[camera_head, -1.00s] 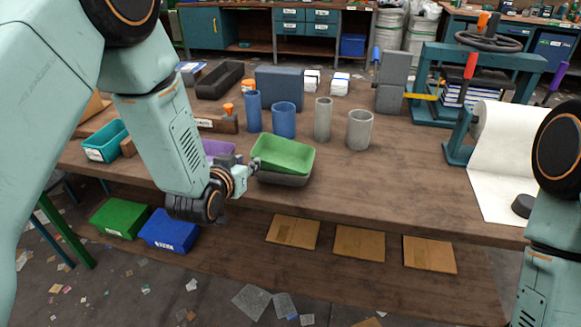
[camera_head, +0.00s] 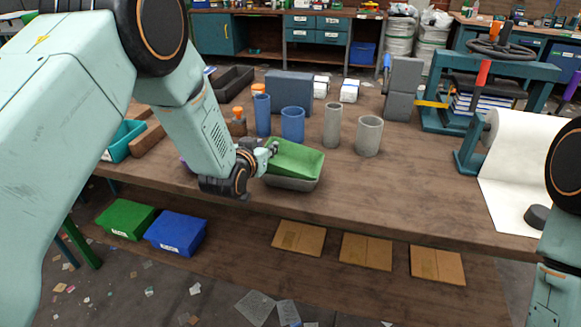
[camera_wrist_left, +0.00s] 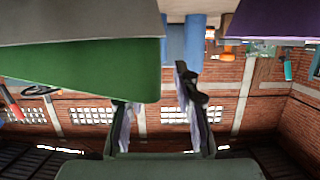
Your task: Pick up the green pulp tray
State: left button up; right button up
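The green pulp tray (camera_head: 296,159) sits slightly tilted in a grey tray (camera_head: 291,184) near the front edge of the workbench. My left gripper (camera_head: 270,151) is at the tray's left end, close to its rim. In the left wrist view, which is upside down, the fingers (camera_wrist_left: 155,105) stand apart. The green tray (camera_wrist_left: 80,75) reaches in from the left and hides the tip of one finger; the other finger is clear of it. I cannot tell whether they touch. Only part of my right arm shows at the right edge; its gripper is out of view.
Two blue cups (camera_head: 292,124) and two grey cups (camera_head: 369,136) stand behind the tray. A purple tray (camera_wrist_left: 270,20) lies beside it, mostly hidden by my left arm in the head view. A paper roll (camera_head: 520,160) lies at the right. The bench right of the tray is clear.

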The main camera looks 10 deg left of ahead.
pick_arm(q)
jog(key=shift+w+f, duration=0.15)
jog(key=shift+w, duration=0.2)
grip_shut()
jog(key=shift+s, duration=0.1)
